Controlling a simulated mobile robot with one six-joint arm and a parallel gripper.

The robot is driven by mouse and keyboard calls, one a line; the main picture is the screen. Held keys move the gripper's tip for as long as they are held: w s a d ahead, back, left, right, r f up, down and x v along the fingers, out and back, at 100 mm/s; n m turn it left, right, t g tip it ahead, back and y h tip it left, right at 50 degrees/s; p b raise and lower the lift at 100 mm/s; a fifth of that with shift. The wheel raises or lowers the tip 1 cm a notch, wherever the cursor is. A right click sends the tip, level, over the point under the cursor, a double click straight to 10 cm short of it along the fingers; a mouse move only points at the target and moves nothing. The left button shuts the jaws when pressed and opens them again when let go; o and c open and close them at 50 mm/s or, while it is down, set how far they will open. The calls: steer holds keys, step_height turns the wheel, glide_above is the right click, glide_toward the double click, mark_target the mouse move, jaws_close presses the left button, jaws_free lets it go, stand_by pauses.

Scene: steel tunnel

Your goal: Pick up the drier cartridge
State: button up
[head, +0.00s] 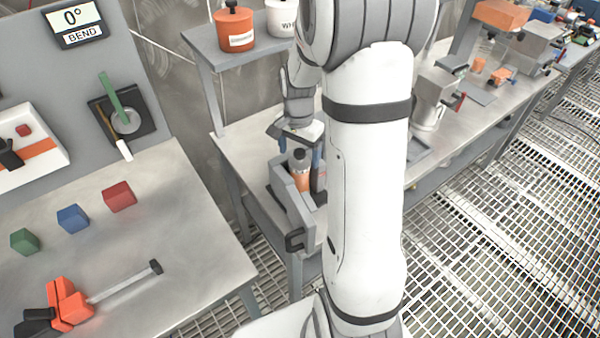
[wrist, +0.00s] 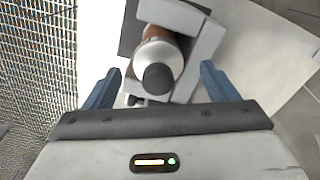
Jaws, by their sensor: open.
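The drier cartridge (head: 301,172) is a copper-coloured cylinder with a silver shoulder and a dark cap. It stands upright in a grey vise-like holder (head: 280,188) on the steel bench. In the wrist view the cartridge (wrist: 158,58) shows nearly end on, cap toward me, with the holder's grey jaws (wrist: 205,45) around it. My gripper (head: 296,142) is above and around the cartridge's top in the head view. In the wrist view its blue fingers (wrist: 158,82) are spread on either side of the cap, apart from it. My arm hides part of the bench.
A shelf (head: 262,45) with an orange pot (head: 234,27) and a white pot (head: 281,18) stands behind. A silver machine (head: 432,95) is to the right. On the left bench are red (head: 119,196), blue (head: 72,218) and green (head: 25,241) blocks and an orange-handled tool (head: 66,304).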

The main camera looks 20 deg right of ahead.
steer(key=shift+s+f, duration=0.1)
steer(key=shift+f, duration=0.45)
steer(key=shift+c, duration=0.6)
steer(key=c, duration=1.5)
jaws_close()
steer(key=shift+r, duration=0.15)
